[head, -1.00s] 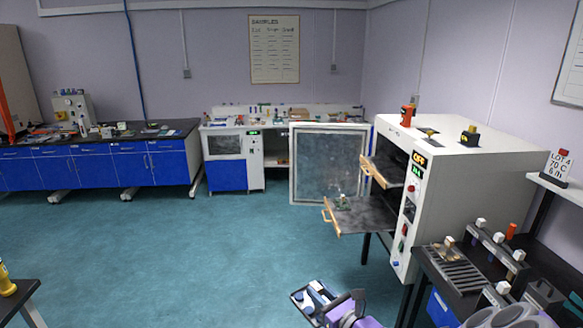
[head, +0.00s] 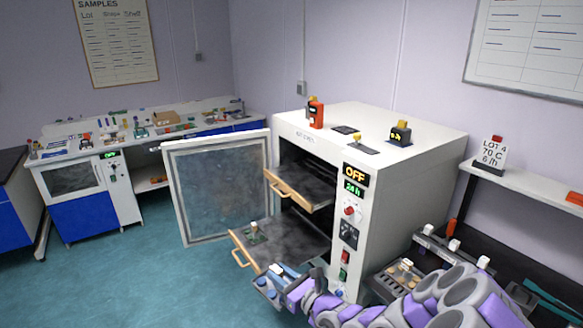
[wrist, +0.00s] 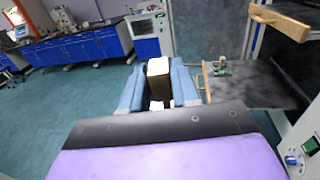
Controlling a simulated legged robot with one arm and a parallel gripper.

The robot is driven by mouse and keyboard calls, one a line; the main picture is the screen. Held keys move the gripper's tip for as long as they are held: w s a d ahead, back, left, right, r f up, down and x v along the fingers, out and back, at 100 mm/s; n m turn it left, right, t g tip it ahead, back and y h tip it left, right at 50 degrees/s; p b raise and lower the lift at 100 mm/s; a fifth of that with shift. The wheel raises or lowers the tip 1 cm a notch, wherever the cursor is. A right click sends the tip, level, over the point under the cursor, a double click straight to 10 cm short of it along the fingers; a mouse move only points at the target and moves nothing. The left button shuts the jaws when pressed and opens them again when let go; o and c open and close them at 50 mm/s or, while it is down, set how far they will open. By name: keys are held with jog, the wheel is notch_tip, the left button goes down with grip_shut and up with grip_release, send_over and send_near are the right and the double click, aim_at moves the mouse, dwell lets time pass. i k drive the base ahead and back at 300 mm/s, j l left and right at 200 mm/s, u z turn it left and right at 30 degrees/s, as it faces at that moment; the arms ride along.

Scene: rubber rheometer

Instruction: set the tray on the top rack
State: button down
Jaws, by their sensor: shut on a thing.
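My gripper (head: 270,282) is shut on an upright block with a white top and tan-brown sides, the tray's grip (wrist: 158,72), between the blue fingers. The tray's plate is hidden below the fingers and wrist. The top rack (head: 308,183) is a dark shelf with a wooden front handle, slid partly out of the oven. In the wrist view, its handle (wrist: 279,22) is at upper right. My gripper is in front of the racks, appearing below the lower rack's front edge in the head view, apart from the top rack.
The lower rack (head: 293,238) is also out and bears a small green tray (head: 256,236) with a pale knob. The oven (head: 400,205) door (head: 215,190) stands open at left. A bench with other pale-knobbed trays (head: 404,270) is at right. Floor at left is clear.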

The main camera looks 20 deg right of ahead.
aim_at(312, 188)
jog(key=i+j+z, duration=0.6)
jog(key=j+z, duration=0.25)
jog(key=i+j+z, duration=0.3)
jog(key=j, duration=0.2)
jog(key=j+z, duration=0.3)
jog(key=i+j+z, duration=0.15)
jog(key=j, duration=0.4)
jog(key=j+z, duration=0.2)
jog(key=j, duration=0.4)
jog(key=i+j, duration=0.25)
